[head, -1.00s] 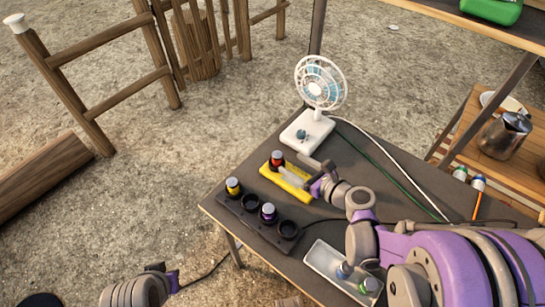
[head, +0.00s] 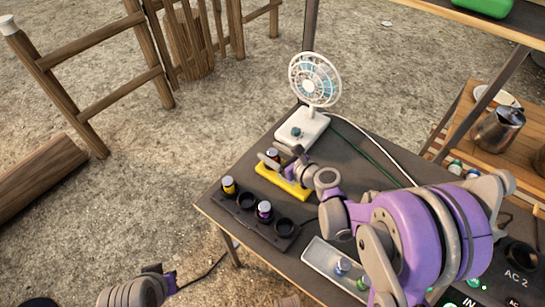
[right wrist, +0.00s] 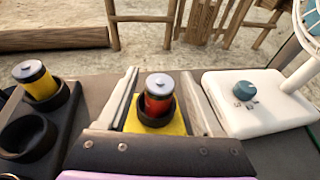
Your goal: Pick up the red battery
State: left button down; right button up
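The red battery (right wrist: 158,100) with a grey cap stands upright in a black cup on a yellow base (right wrist: 133,125). In the head view the red battery (head: 272,153) is partly hidden by my right gripper (head: 280,157). In the right wrist view my right gripper (right wrist: 159,100) is open, with one finger on each side of the battery and visible gaps between. My left gripper (head: 172,281) is low at the left of the head view, off the table; its fingers are not clear.
A row of black holders (head: 246,203) carries a yellow battery (head: 229,185) and a purple one (head: 264,209). A white fan (head: 302,130) stands behind the yellow base. A white tray (head: 320,258) with small items is nearer. Cables cross the table's right side.

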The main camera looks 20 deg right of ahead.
grip_shut()
jog(key=shift+r, duration=0.1)
